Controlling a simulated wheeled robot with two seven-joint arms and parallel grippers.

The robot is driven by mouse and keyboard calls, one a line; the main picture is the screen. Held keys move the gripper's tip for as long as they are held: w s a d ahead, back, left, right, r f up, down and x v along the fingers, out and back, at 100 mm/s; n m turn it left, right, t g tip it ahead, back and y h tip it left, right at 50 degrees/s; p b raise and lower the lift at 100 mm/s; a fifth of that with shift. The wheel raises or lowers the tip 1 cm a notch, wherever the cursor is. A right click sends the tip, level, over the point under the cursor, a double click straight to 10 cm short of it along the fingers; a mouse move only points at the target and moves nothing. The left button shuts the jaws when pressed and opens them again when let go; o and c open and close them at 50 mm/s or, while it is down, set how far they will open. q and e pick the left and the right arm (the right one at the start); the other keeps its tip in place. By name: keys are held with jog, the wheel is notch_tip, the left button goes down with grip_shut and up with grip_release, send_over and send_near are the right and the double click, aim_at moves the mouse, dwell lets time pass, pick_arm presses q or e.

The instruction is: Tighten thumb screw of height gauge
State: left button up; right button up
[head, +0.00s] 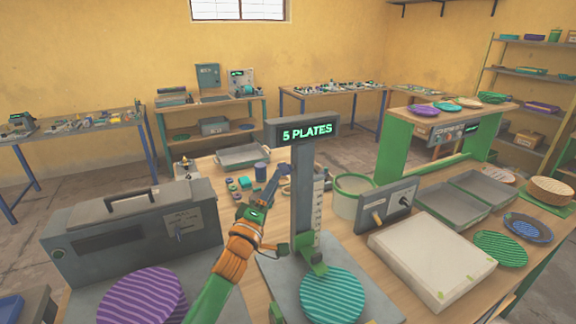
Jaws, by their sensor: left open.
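The height gauge (303,195) stands upright on a grey base, with a sign reading "5 PLATES", a pale scale and a green slider (313,262) low on the post. A teal striped plate (331,296) lies on the base in front of the post. My left gripper (284,172) is open, beside the post on its left, above the table; whether it touches the post I cannot tell. A small dark knob (283,248) shows left of the post at slider height, beside my orange forearm; I cannot tell if it is the thumb screw. My right gripper is out of view.
A grey machine (130,235) with a handle stands at left, with a purple plate (142,297) before it. A control panel (388,207), white slab (432,258), pale bucket (349,196) and trays (452,210) crowd the right. Small parts lie behind my arm.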

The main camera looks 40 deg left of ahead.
aim_at(285, 169)
pick_arm(q)
jog(key=x, duration=0.4)
jog(key=shift+w+p, duration=0.15)
jog(key=shift+p, duration=0.15)
jog(key=shift+d+r, duration=0.1)
jog(key=shift+c, duration=1.3)
jog(key=shift+s, duration=0.25)
grip_shut()
